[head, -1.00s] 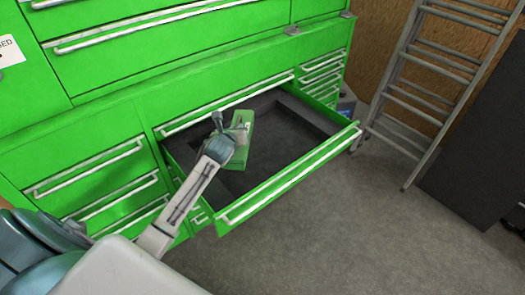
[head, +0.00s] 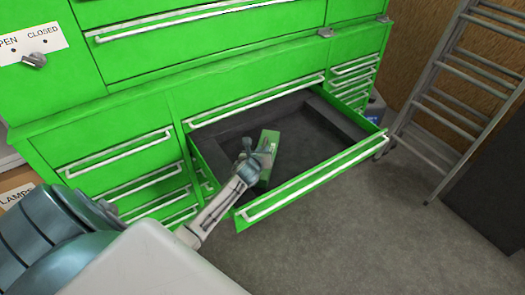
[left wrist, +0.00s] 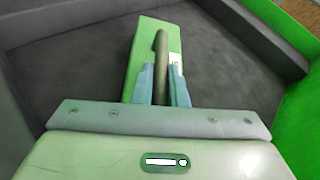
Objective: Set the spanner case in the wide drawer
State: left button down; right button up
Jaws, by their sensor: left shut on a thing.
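The spanner case (head: 269,143) is a green box with a dark grey bar handle and a small white label. My left gripper (head: 262,155) is shut on this handle. In the left wrist view the fingers (left wrist: 161,84) sit on both sides of the bar, above the case (left wrist: 148,38). The wide drawer (head: 325,172) is pulled open, green outside with a dark grey inside. The case is within the drawer's outline, towards its left part. I cannot tell whether its underside touches the drawer floor. My right gripper is not in view.
Shut drawers (head: 115,160) with white pull bars flank the open one on the left, and narrow ones (head: 355,72) on the right. A metal ladder (head: 450,100) leans at the right. The drawer floor right of the case is clear.

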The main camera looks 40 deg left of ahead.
pick_arm(q)
jog(key=c, duration=1.5)
grip_release()
jog(key=shift+o, duration=0.2)
jog(key=shift+r, duration=0.15)
jog(key=shift+s+d, duration=0.1)
jog(key=shift+s, duration=0.2)
jog(key=b+v, duration=0.1)
jog(key=v, duration=1)
jog(key=shift+s+r+b, duration=0.15)
jog(key=shift+s+b, duration=0.05)
jog(key=shift+b, duration=0.2)
jog(key=shift+d, duration=0.1)
